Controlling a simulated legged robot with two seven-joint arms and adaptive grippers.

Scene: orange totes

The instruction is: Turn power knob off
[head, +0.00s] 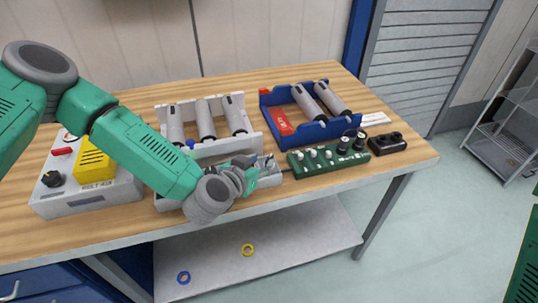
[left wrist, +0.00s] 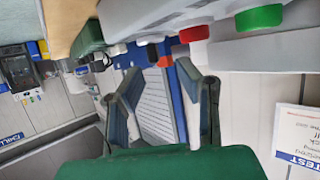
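A grey box (head: 88,203) stands at the table's left end, with a black knob (head: 52,179) on its front left and a yellow block on top. A green panel (head: 330,159) with several white and black knobs lies at the right of the table. My left gripper (head: 248,172) is over the middle of the table, in front of the white rack, apart from the black knob. In the left wrist view its two fingers (left wrist: 160,72) are apart with nothing between them. Red (left wrist: 194,33) and green (left wrist: 260,17) round parts show above them. Which knob is the power knob is unclear.
A white rack (head: 212,152) and a blue rack (head: 288,133), both holding grey cylinders, stand on the wooden table (head: 410,157). A black box (head: 387,143) sits near the right edge. Blue and yellow rings lie on the lower shelf (head: 300,240).

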